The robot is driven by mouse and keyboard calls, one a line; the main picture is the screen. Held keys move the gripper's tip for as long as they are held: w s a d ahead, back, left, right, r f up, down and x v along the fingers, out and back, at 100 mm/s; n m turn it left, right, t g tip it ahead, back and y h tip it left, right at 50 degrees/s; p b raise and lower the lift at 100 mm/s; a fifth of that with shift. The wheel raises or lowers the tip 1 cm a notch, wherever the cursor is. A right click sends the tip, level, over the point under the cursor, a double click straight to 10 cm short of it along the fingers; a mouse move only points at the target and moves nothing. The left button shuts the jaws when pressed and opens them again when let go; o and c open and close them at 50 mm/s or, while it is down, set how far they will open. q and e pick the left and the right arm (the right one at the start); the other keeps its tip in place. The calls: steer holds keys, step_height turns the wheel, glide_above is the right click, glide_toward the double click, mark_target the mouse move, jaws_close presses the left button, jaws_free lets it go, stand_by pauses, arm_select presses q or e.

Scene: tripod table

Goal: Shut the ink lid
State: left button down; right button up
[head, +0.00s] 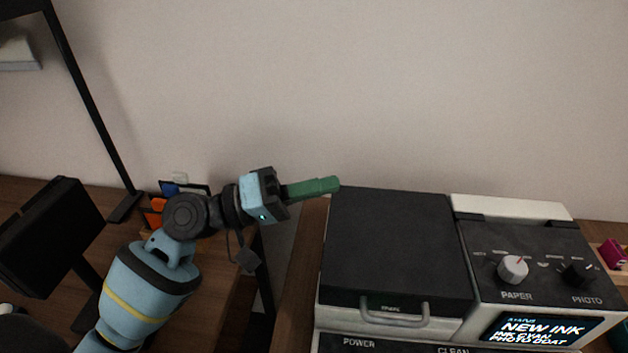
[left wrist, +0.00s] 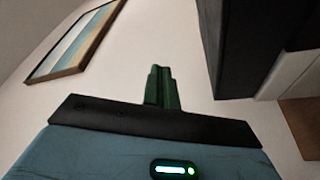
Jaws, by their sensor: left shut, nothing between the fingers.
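The printer has a large black lid (head: 395,245) with a grey handle (head: 393,317) at its front edge. In the head view the lid appears to lie flat over the left part of the white printer body (head: 330,318); I cannot tell whether any gap remains under it. My left gripper (head: 336,184) has green fingers, shut and empty, pointing right by the lid's back left corner. I cannot tell whether they touch it. The fingers (left wrist: 161,75) also show in the left wrist view, left of a dark block (left wrist: 245,45). My right gripper is out of view.
Right of the lid is a panel with a white paper knob (head: 513,268), a black photo knob (head: 578,275) and a screen (head: 543,329) reading "NEW INK". A desk with an organizer (head: 155,215) and a black lamp stand (head: 95,100) is at left. A wall stands behind.

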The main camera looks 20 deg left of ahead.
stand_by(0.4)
arm_select(q)
steer(key=s+d+r+p, duration=0.2)
steer(key=s, duration=0.5)
steer(key=s+d+r+p, duration=0.2)
steer(key=s+r+p, duration=0.1)
steer(key=s, duration=0.5)
steer(key=shift+s, duration=0.3)
